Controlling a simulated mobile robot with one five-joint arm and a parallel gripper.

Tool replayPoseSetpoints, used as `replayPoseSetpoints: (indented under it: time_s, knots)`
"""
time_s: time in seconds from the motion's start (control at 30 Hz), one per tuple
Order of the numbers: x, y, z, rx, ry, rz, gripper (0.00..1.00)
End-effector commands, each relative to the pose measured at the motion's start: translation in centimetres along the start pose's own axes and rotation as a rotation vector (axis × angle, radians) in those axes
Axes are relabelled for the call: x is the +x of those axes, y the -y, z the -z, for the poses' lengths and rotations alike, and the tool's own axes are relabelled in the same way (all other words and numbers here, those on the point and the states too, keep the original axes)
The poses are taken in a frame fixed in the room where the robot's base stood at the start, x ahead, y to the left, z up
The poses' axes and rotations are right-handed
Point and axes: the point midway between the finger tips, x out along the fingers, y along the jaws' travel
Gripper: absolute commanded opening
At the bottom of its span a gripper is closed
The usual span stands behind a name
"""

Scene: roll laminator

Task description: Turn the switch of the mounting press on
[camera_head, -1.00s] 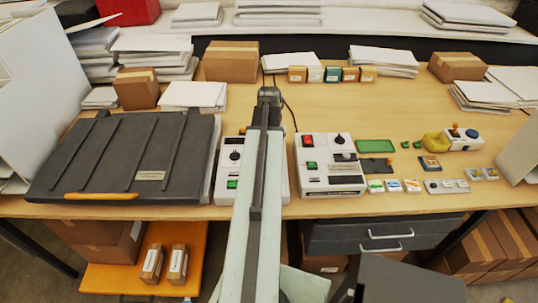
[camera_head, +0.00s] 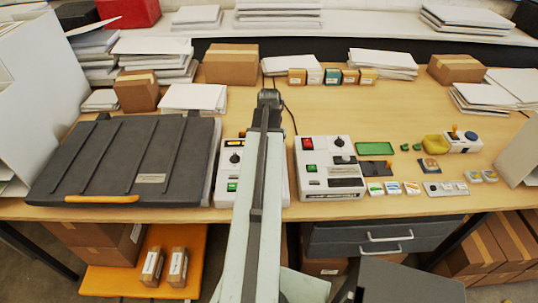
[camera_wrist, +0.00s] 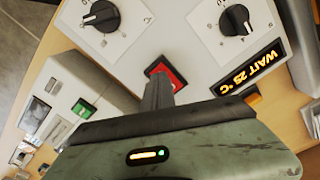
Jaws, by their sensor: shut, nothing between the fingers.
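The mounting press has a dark ribbed lid (camera_head: 120,160) with an orange handle, shut, at the left of the bench. In the wrist view the white panel (camera_wrist: 190,40) carries two black knobs, a red switch (camera_wrist: 166,73) and a lit display (camera_wrist: 252,67) reading "WAIT 25 °C". My gripper (camera_wrist: 158,92) is shut and empty, its tip at the red switch; contact cannot be told. My arm hides the gripper in the head view.
A second white device (camera_head: 330,185) with red and green buttons stands just right of my arm. A green tray (camera_head: 375,148) and several small items lie further right. Cardboard boxes (camera_head: 231,62) and paper stacks line the back.

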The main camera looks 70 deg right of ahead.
Motion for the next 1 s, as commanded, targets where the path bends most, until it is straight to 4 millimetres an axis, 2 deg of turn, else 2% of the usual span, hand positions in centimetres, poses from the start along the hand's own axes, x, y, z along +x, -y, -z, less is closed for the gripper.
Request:
replayPoseSetpoints:
  time_s: [0.03, 0.53, 1.0]
  knots:
    - [-1.1, 0.0, 0.0, 0.000, 0.000, 0.000, 0.00]
    - [-5.6, 0.1, 0.0, -0.001, 0.000, 0.000, 0.00]
    - [-5.6, 0.1, 0.0, -0.001, 0.000, 0.000, 0.00]
